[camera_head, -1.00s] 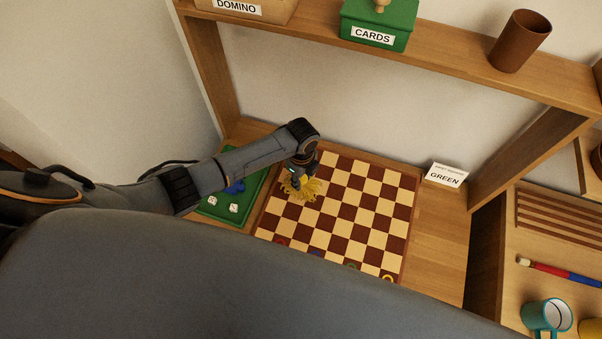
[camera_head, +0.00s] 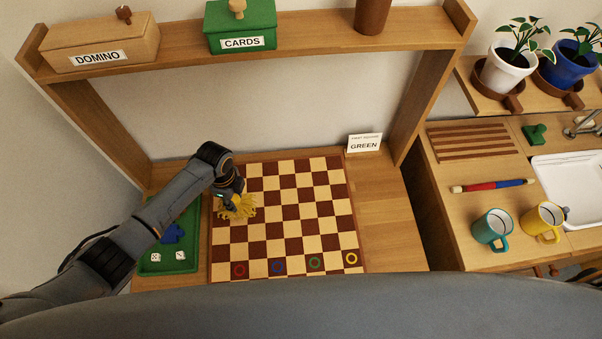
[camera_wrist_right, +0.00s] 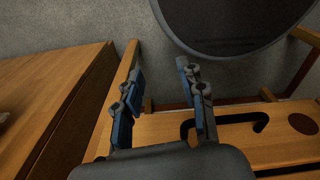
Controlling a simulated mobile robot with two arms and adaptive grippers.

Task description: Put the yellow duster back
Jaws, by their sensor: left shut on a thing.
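The yellow duster (camera_head: 239,209), with shaggy strands, is at the left side of the chequered board (camera_head: 300,215) in the head view. My left gripper (camera_head: 231,200) is shut on it from above and hides part of it. The duster's strands overlap the board's left squares; I cannot tell whether they touch. My right gripper (camera_wrist_right: 160,100) shows in the right wrist view with its two blue-padded fingers apart and nothing between them.
A green tray (camera_head: 188,215) with dice and a blue piece lies left of the board. A shelf above holds a DOMINO box (camera_head: 100,45), a CARDS box (camera_head: 240,28) and a brown cup (camera_head: 372,15). Coloured rings lie along the board's near row. Mugs (camera_head: 492,230) stand at the right.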

